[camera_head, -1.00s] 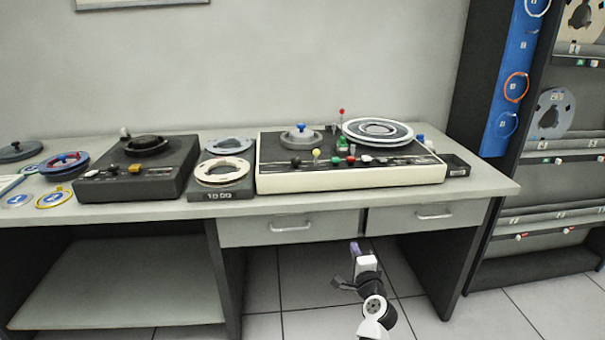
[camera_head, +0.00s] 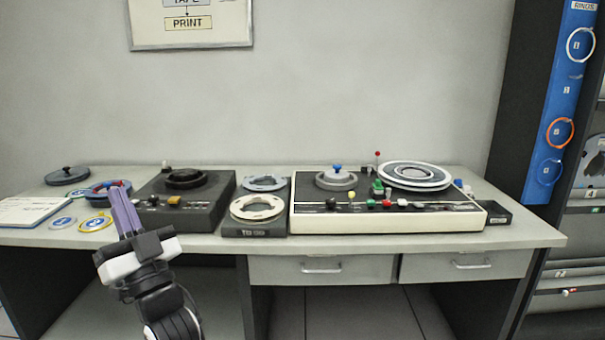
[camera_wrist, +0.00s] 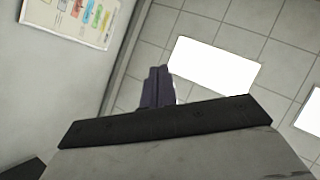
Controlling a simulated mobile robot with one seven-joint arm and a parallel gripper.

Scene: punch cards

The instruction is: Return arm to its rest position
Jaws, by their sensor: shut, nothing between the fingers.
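My gripper (camera_head: 122,210) is at the lower left in the head view, raised in front of the table's left part with its purple fingers pointing up. The fingers are shut together with nothing between them. They also show in the wrist view (camera_wrist: 157,88), against the ceiling and wall. In the head view the gripper overlaps the yellow ring and the blue-red reel behind it; I cannot tell the exact gap to them.
The table (camera_head: 530,234) carries a dark machine (camera_head: 207,218), a tray labelled "TO DO" (camera_head: 254,231) with rings, and a cream-edged machine (camera_head: 390,222) with a reel. A rack with a blue board (camera_head: 553,100) stands at right. A poster (camera_head: 190,30) hangs above.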

